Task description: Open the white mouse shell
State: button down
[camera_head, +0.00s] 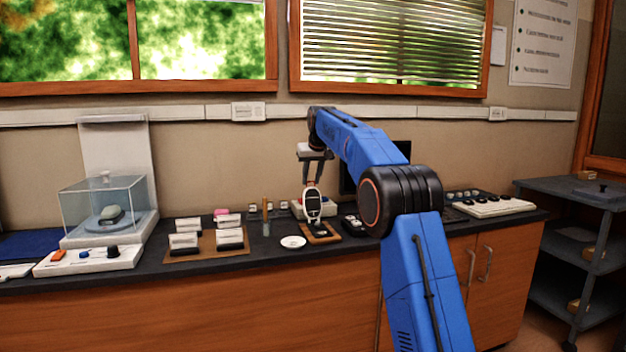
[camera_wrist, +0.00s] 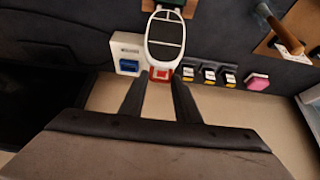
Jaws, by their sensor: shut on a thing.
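The white mouse shell (camera_head: 313,204) stands steeply tilted up over a small brown board (camera_head: 330,239) on the dark counter. A dark part lies on that board beneath it. In the wrist view the shell (camera_wrist: 165,38) shows a white rim around dark panels, with a red piece (camera_wrist: 161,74) at its near end. My gripper (camera_head: 312,187) is shut on the shell's upper end. In the wrist view its two dark fingers (camera_wrist: 160,84) reach to the red end. A green piece shows at the shell's far end; the rest underneath is hidden.
A white dish (camera_head: 293,242) lies left of the board. A brown board (camera_head: 207,253) with several label stands and a clear case (camera_head: 83,204) are farther left. A white-and-blue box (camera_wrist: 127,56) and pink block (camera_wrist: 257,81) stand behind. A dark mouse-like object (camera_head: 354,226) sits close right.

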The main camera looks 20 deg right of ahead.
jog(key=shift+w+a+r, duration=0.1)
jog(key=shift+w+a, duration=0.3)
jog(key=shift+w, duration=0.35)
jog(key=shift+w, duration=0.1)
jog(key=c, duration=1.7)
grip_release()
jog(key=shift+o, duration=1.2)
jog(key=shift+a, duration=0.15)
jog(key=shift+f, duration=0.2)
jog(key=shift+d, duration=0.2)
